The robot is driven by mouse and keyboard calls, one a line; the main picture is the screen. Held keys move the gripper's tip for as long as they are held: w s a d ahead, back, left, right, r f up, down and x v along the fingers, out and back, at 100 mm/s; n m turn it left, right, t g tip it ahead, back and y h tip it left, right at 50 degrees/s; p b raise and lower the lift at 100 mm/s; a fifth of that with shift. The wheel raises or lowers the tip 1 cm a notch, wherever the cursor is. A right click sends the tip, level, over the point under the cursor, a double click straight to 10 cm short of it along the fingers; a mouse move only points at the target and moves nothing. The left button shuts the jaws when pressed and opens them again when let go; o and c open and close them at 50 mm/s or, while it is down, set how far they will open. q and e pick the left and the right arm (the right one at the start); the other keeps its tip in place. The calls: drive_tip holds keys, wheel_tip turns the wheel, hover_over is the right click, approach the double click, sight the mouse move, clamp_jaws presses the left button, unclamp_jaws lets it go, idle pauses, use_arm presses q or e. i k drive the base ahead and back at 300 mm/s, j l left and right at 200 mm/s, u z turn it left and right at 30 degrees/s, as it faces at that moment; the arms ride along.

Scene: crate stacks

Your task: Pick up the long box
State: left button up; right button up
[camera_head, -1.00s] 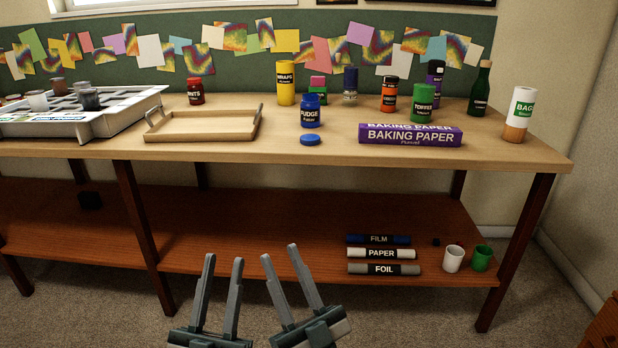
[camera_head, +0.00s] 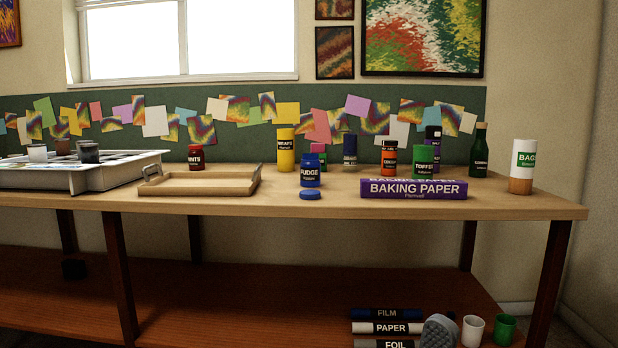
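The long box is a purple carton labelled BAKING PAPER (camera_head: 413,189). It lies flat near the front edge of the wooden table, right of centre, with its long side facing me. Nothing touches it from the front. A grey, rounded, textured piece (camera_head: 438,332) rises from the bottom edge at lower right, below the table top. It looks like part of my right gripper, but only this bit shows and its opening cannot be judged. My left gripper is out of view.
Jars stand behind the box, with a green TOFFEE jar (camera_head: 425,162) close behind. A blue FUDGE jar (camera_head: 310,171) and its lid (camera_head: 311,195) are to its left; a BAGS canister (camera_head: 523,167) is to its right. FILM (camera_head: 386,313) and PAPER (camera_head: 386,328) rolls lie on the lower shelf.

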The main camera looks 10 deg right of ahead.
sight(370, 188)
drive_tip(key=i+j+z, duration=0.1)
drive_tip(key=i, duration=0.3)
drive_tip(key=i+j, duration=0.3)
drive_tip(key=i+j+z, duration=0.15)
drive_tip(key=i, duration=0.35)
drive_tip(key=i+j+z, duration=0.1)
drive_tip(key=j, duration=0.6)
drive_tip(key=i+j, duration=0.1)
drive_tip(key=j, duration=0.55)
drive_tip(key=j+z, duration=0.15)
drive_tip(key=j, duration=0.55)
drive_tip(key=i, duration=0.05)
